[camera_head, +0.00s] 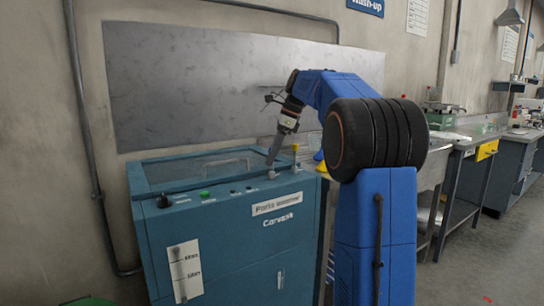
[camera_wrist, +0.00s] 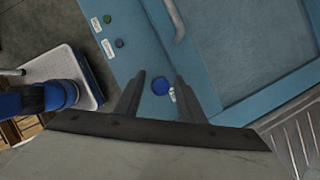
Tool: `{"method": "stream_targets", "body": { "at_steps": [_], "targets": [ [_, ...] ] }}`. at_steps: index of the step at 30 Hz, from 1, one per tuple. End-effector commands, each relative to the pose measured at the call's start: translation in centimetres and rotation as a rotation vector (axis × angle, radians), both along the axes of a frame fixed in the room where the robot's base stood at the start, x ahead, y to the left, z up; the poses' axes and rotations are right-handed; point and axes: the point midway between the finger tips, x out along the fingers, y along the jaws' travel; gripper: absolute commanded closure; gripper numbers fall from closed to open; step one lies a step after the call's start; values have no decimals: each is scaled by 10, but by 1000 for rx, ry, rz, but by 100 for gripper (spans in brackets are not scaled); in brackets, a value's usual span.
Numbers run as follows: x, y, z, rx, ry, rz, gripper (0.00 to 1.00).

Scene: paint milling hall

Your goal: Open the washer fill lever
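The teal parts washer (camera_head: 230,245) stands in front of my arm, with a row of controls along its top front edge. My gripper (camera_head: 271,163) points down above the right end of that row. In the wrist view its two fingers (camera_wrist: 158,88) are apart with nothing held between them. A round blue cap (camera_wrist: 161,86) with a small white label beside it shows between and beyond the fingertips. I cannot tell whether this cap is the fill lever. A yellow-topped post (camera_head: 295,148) stands just right of the gripper. No lever is clearly readable.
A green button (camera_head: 204,194) and a black knob (camera_head: 162,201) sit left along the washer's top edge. The washer's lid handle (camera_wrist: 176,20) shows in the wrist view. A metal splash panel (camera_head: 220,85) stands behind. A workbench (camera_head: 470,140) is at right.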

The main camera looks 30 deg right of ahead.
Motion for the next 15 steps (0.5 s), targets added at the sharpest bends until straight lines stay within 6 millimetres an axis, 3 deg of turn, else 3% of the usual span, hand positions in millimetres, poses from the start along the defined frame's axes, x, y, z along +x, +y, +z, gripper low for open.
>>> {"method": "stream_targets", "body": {
  "at_steps": [8, 12, 15],
  "targets": [
    [0, 0, -1, 0, 0, 0, 66],
    [0, 0, -1, 0, 0, 0, 100],
    [0, 0, -1, 0, 0, 0, 100]
  ]
}}
